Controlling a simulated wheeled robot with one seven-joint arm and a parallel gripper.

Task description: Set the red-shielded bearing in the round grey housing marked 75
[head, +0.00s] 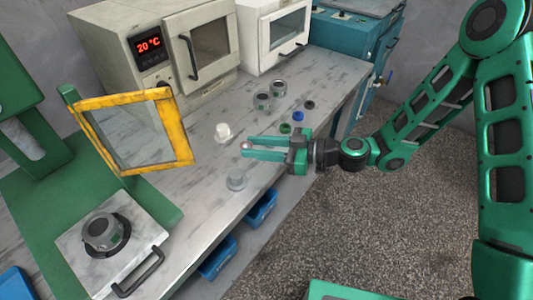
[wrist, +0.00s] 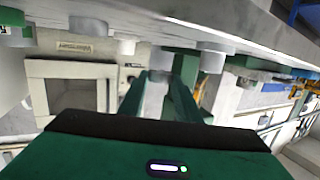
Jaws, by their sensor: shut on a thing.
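My gripper (head: 247,148) reaches left over the bench, its two green fingers closed on a small, pinkish-red-faced round part, which I take to be the red-shielded bearing (head: 246,145). It is held at the fingertips, above the bench top. Round grey housings stand on the bench: one (head: 236,181) below the fingers in the picture, and two (head: 262,102) (head: 279,88) farther back. Their marks are too small to read, so I cannot tell which is 75. In the wrist view the fingers (wrist: 160,95) point ahead, with a grey cylinder between or behind them.
Green (head: 285,128), blue (head: 298,116) and black (head: 309,104) rings lie near the bench's right edge. A white part (head: 222,131) stands behind my fingers. A yellow-framed clear guard (head: 135,130) and a plate (head: 130,258) with a grey round part are at left. An oven (head: 165,50) stands behind.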

